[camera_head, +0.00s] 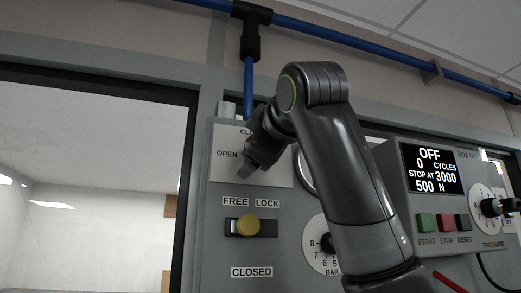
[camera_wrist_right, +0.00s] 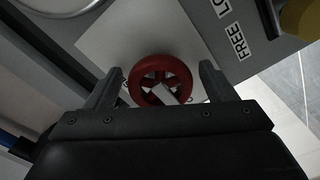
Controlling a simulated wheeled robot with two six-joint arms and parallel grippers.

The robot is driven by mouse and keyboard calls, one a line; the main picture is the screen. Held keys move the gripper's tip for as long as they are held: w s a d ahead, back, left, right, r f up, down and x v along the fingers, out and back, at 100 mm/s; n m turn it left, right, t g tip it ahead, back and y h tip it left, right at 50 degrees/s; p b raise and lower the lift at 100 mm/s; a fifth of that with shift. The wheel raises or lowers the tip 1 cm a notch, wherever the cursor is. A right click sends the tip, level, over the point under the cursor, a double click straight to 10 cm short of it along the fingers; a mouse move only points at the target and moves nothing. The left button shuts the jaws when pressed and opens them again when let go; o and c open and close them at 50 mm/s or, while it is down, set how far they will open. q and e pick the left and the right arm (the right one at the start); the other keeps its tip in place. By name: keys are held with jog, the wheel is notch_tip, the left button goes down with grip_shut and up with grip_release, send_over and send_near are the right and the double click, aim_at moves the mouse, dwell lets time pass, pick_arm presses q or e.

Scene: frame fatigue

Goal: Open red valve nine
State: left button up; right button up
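The red valve (camera_wrist_right: 162,61) is a round handwheel with spokes, on a pale plate (camera_wrist_right: 120,35) in the right wrist view. In the head view my arm and gripper cover most of it. The plate there (camera_head: 273,178) reads OPEN at its left, with a partly hidden label above. My right gripper (camera_wrist_right: 160,72) is open, with one finger on each side of the wheel. I cannot tell whether the fingers touch the rim. In the head view this gripper (camera_head: 255,155) is in front of the plate. My left gripper is out of view.
Below the plate is a yellow knob (camera_head: 248,225) marked FREE, LOCK and CLOSED. A control box (camera_head: 434,205) with a display reading OFF and several buttons stands at right. A window opening lies at left.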

jog(key=shift+s+d+f, duration=0.1)
jog(key=shift+s, duration=0.15)
jog(key=b+v, duration=0.8)
jog(key=v, duration=0.9)
jog(key=shift+w, duration=0.15)
